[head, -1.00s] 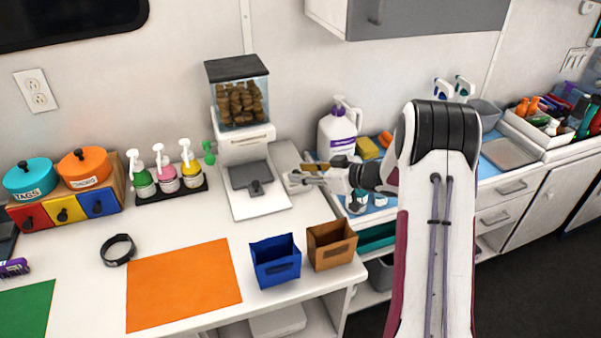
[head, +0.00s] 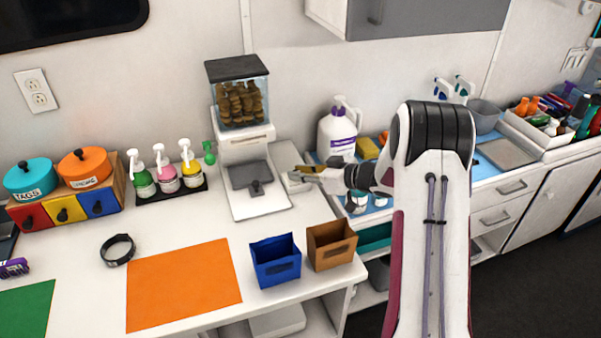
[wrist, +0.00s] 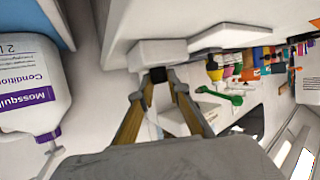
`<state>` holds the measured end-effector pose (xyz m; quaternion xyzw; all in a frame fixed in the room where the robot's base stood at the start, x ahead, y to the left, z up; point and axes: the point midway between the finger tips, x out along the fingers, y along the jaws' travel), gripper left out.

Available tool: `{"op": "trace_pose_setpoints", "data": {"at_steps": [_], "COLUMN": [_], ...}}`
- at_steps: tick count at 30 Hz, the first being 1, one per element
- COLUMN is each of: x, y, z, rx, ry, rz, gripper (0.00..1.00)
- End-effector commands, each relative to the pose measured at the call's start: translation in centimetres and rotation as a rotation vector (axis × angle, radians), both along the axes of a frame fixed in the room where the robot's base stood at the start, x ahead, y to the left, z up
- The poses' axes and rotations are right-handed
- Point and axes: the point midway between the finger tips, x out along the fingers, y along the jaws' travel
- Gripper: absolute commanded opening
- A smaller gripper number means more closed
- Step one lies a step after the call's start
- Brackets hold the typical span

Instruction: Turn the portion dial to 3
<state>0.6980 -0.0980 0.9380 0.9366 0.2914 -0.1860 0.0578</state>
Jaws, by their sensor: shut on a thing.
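The white treat dispenser (head: 246,150) stands on the counter against the wall, with a clear hopper of brown treats on top. My gripper (head: 295,178) is at its right side, level with the lower body. In the head view my gripper hides the dial.
A white conditioner jug (head: 337,133) stands close behind my gripper and also shows in the wrist view (wrist: 30,85). Blue (head: 275,262) and brown (head: 331,245) bins sit in front. Pump bottles (head: 166,175) stand left of the dispenser.

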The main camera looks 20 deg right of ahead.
Motion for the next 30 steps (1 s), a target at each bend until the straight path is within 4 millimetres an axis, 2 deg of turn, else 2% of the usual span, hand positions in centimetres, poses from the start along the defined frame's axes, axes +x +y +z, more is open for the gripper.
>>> {"op": "trace_pose_setpoints", "data": {"at_steps": [30], "x": [-0.02], "y": [0.39], "z": [0.33], "rx": [0.001], "ry": [-0.006], "rz": [-0.247], "gripper": [0.00]}}
